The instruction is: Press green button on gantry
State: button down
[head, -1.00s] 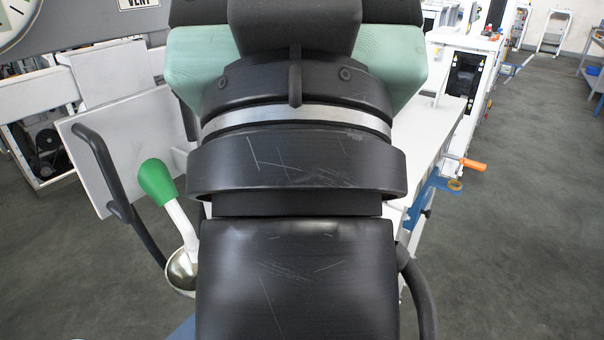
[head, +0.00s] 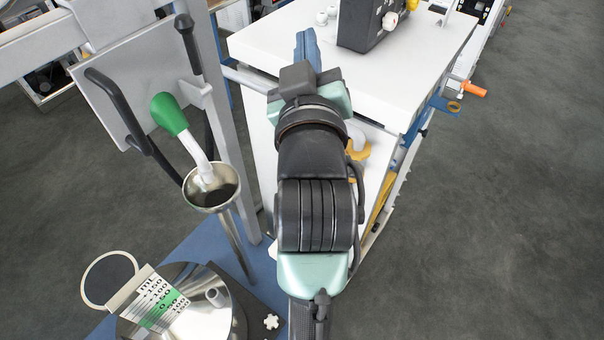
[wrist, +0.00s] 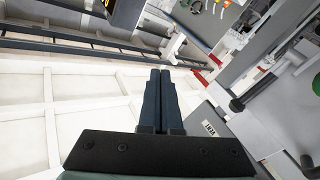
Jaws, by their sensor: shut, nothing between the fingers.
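My gripper (head: 306,47) points away from me over the white cabinet in the head view, its dark blue fingers together. In the wrist view my gripper (wrist: 160,76) is shut and empty, its two fingers side by side. The grey gantry frame (head: 226,130) stands left of my arm in the head view. I cannot make out a green button on it. A lever with a green knob (head: 170,113) stands by the gantry, above a metal cup. A small green patch (wrist: 316,82) shows at the right edge of the wrist view; I cannot tell what it is.
The white cabinet (head: 400,75) carries a black device (head: 372,22). Black handles (head: 120,112) and a metal cup (head: 210,188) are left of my arm. A round steel pan with a scale (head: 165,310) is lower left. A "VENT" plate (wrist: 210,128) shows near my fingers. Floor at right is clear.

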jog(key=s+f+n+g+p, duration=0.1)
jog(key=s+f+g+p, duration=0.1)
jog(key=f, duration=0.8)
jog(key=s+f+n+g+p, duration=0.2)
jog(key=s+f+g+p, duration=0.1)
jog(key=f, duration=0.6)
jog(key=s+f+n+g+p, duration=0.2)
jog(key=s+f+g+p, duration=0.1)
jog(key=f, duration=0.7)
jog(key=shift+s+f+g+y, duration=0.35)
jog(key=shift+s+g, duration=0.1)
jog(key=shift+g, duration=0.45)
jog(key=shift+a, duration=0.1)
notch_tip(320, 180, down, 9)
jog(key=b, duration=0.8)
jog(key=shift+r, duration=0.15)
jog(key=shift+f, duration=0.4)
